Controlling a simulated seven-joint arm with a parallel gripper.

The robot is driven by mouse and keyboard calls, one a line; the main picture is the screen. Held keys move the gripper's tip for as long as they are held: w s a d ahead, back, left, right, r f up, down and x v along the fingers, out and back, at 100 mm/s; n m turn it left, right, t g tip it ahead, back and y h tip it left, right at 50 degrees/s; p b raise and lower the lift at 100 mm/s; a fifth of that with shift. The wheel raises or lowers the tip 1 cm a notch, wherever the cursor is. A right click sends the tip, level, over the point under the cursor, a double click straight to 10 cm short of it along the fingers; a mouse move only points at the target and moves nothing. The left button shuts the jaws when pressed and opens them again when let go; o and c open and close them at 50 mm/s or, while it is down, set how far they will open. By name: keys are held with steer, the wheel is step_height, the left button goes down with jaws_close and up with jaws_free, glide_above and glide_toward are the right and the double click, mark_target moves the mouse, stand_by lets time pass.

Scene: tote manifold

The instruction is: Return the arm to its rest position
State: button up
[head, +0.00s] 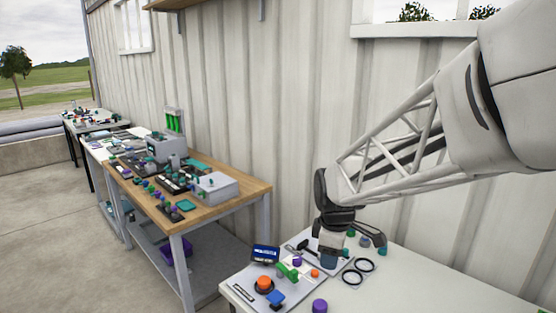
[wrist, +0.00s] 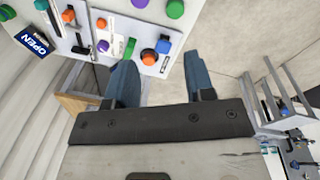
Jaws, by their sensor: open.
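My gripper (head: 329,261) hangs at the end of my arm above the near white table, close to the panel boards. In the wrist view, its two blue fingers (wrist: 164,84) stand apart with nothing held between them. In the head view, the fingertips are partly hidden by the wrist and the objects around them. My arm reaches in from the upper right and bends down at the wrist.
The white table (head: 405,290) holds a board (head: 243,291) with an orange knob (head: 264,283), a green handle (head: 288,271) and a blue block (head: 276,299). Black rings (head: 353,277) and a purple cylinder (head: 319,306) lie nearby. A wooden bench (head: 235,200) stands left; a wall (head: 260,100) stands behind.

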steer(key=s+d+r+m, duration=0.2)
steer(key=s+m, duration=0.5)
steer(key=s, duration=0.5)
steer(key=s+d+r+m+t, duration=0.1)
steer(key=s+d+r+m, duration=0.1)
steer(key=s+d+m, duration=0.2)
steer(key=s+m, duration=0.3)
steer(key=s, duration=0.4)
steer(key=shift+s, duration=0.35)
